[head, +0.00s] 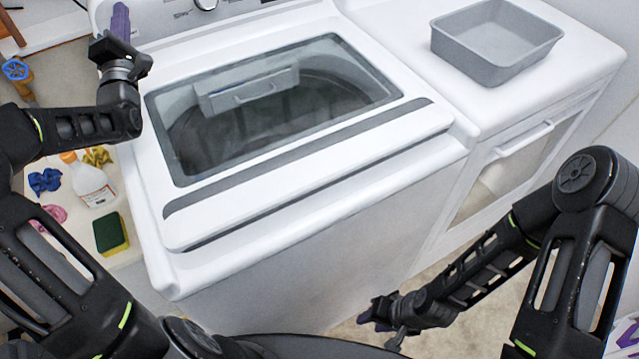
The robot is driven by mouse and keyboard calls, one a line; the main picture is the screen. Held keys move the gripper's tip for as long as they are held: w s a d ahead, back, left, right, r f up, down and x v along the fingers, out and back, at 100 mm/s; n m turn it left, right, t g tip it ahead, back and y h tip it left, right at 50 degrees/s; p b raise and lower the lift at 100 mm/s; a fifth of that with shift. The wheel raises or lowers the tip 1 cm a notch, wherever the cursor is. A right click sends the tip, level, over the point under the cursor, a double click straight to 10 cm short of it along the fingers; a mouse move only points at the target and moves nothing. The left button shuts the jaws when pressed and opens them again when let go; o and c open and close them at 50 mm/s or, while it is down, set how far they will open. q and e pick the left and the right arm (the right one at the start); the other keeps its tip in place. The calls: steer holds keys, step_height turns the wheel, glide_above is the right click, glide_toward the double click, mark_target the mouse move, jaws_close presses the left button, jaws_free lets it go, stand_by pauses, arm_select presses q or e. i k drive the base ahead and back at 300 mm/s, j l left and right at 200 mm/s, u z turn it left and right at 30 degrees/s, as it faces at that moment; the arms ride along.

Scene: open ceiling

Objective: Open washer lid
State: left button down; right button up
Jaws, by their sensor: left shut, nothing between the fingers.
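The washer lid (310,165) is a white frame around a clear window with a grey strip along its front. It lies down over the white washer (300,270), with a dark gap under its front edge. Through the window I see the tub and a light box-like part. My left gripper (121,22) is shut and empty, pointing up beside the back left corner of the washer, apart from the lid. My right gripper (372,317) is low in front of the washer, near the floor, away from the lid; its fingers are too small and dark to read.
A white dryer (540,95) stands to the right with a grey bin (497,42) on top. At left are a white bottle (92,184), a green and yellow sponge (111,234), cloths and a blue valve handle (16,70). The lid's top is clear.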

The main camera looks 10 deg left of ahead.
mark_target(190, 214)
steer(key=k, duration=1.5)
